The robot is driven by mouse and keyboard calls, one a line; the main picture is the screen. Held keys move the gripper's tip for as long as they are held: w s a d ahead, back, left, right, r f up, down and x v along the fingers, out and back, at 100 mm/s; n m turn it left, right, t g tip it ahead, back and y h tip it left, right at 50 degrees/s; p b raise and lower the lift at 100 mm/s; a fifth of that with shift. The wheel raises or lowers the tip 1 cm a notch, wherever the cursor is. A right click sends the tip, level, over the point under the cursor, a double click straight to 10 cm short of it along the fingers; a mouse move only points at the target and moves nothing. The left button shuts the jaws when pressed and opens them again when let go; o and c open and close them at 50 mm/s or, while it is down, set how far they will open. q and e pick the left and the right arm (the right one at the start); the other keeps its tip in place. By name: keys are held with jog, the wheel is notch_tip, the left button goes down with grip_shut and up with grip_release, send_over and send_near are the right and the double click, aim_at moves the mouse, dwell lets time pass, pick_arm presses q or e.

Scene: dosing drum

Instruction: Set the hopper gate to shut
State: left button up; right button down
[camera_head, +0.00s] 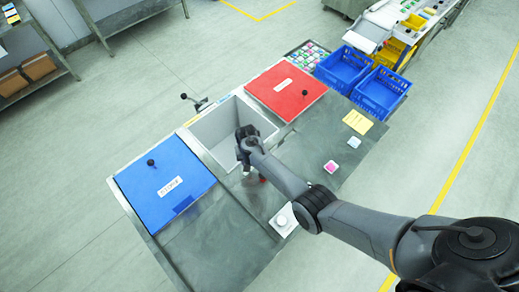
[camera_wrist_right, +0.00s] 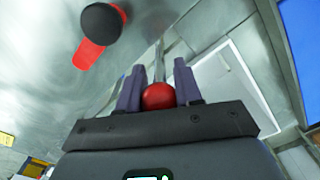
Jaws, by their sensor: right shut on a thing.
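My right gripper (camera_head: 247,170) reaches in from the right to the near edge of the open grey bin. In the right wrist view its fingers (camera_wrist_right: 158,84) are shut around a red ball knob (camera_wrist_right: 158,97). A thin metal rod (camera_wrist_right: 159,62) runs from the knob, which I take to be the hopper gate's lever. The gate itself is hidden or cannot be made out. A black round knob (camera_wrist_right: 101,24) with a red strip lies beside the gripper in the wrist view. My left gripper is not in view.
The grey bin (camera_head: 216,135) stands between a blue lid (camera_head: 160,190) and a red lid (camera_head: 275,80). A white dial unit (camera_head: 283,219), a pink block (camera_head: 331,167) and a yellow note (camera_head: 357,122) are on the metal top. Blue crates (camera_head: 381,91) stand beyond.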

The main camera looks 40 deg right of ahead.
jog(key=shift+s+a, duration=0.1)
jog(key=shift+a, duration=0.95)
jog(key=c, duration=1.1)
grip_release()
jog(key=shift+a, duration=0.1)
jog(key=o, duration=0.3)
jog(key=shift+a, duration=0.1)
